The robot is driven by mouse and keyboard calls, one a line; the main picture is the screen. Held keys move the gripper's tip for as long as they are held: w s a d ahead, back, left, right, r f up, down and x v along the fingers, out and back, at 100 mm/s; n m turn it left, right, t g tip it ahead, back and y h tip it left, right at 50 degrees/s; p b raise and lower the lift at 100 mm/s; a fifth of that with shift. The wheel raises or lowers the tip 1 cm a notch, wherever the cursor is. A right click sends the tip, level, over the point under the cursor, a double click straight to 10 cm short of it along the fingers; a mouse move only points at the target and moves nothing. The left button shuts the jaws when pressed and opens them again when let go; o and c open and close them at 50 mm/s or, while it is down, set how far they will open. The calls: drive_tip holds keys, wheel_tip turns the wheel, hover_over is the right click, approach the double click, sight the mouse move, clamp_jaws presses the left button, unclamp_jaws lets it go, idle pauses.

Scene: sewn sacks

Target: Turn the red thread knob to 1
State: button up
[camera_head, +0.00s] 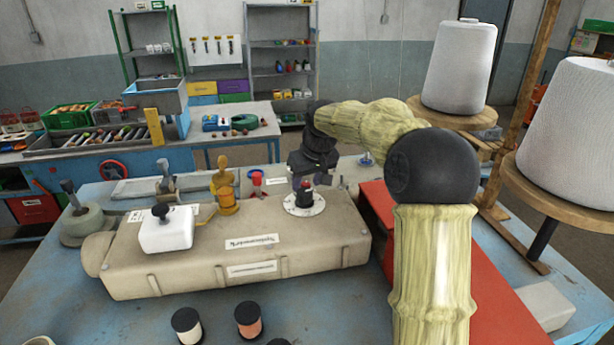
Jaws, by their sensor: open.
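The marks on the dial are too small to read, so I cannot tell where the knob points. My gripper (304,178) is open and points down at the knob from above and behind it. The jaws are small and dark here, and I cannot tell whether they touch the knob. A second red piece (256,180) stands behind the machine, left of my gripper.
Thread spools (248,320) stand at the front. Large white cones (459,68) stand at right. A red panel (480,280) lies behind my arm.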

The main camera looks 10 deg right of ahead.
drive_tip(key=shift+f, duration=0.15)
clamp_jaws()
